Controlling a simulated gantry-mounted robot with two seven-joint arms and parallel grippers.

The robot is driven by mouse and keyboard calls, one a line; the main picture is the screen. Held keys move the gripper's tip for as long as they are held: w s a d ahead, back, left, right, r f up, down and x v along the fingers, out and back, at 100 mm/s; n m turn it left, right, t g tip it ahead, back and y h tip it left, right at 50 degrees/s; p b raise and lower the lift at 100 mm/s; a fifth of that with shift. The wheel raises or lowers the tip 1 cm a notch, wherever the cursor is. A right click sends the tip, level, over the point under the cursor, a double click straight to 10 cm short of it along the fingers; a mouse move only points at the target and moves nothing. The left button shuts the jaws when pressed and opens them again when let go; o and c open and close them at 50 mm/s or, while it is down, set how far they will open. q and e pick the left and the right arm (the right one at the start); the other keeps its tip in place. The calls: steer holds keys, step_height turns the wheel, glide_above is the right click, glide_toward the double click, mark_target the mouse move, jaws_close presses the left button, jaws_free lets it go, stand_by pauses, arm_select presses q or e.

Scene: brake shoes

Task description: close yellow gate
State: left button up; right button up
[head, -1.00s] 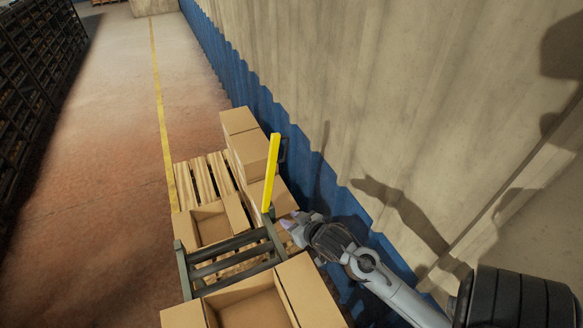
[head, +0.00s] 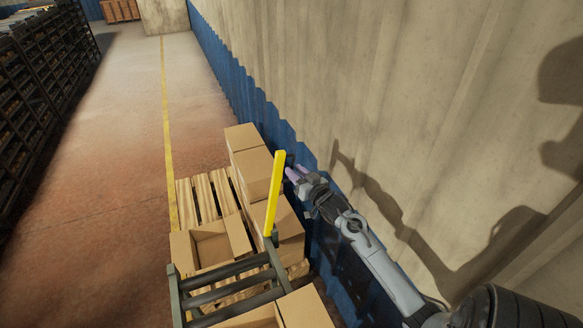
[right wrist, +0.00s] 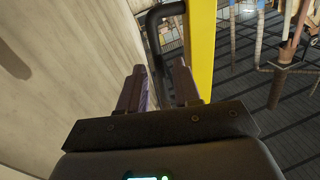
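The yellow gate shows as a tall, narrow yellow bar (head: 275,193) standing up beside stacked cartons in the head view. It also shows upright in the right wrist view (right wrist: 201,45). A black bent handle (right wrist: 152,28) is on its wall side, and its lower part lines up with the gap between my fingers. My right gripper (head: 291,173) is open, just right of the bar's upper part, close to the handle. Its two fingers (right wrist: 160,88) are apart in the wrist view with nothing clearly gripped. My left gripper is not in view.
Cartons (head: 252,172) and an open box (head: 210,243) sit on a wooden pallet (head: 203,198) left of the bar. A dark rail frame (head: 228,284) stands in front. A wall (head: 400,90) runs close on the right. The floor (head: 110,150) at left is clear.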

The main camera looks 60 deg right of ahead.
steer(key=shift+x, duration=1.45)
steer(key=shift+c, duration=0.5)
jaws_close()
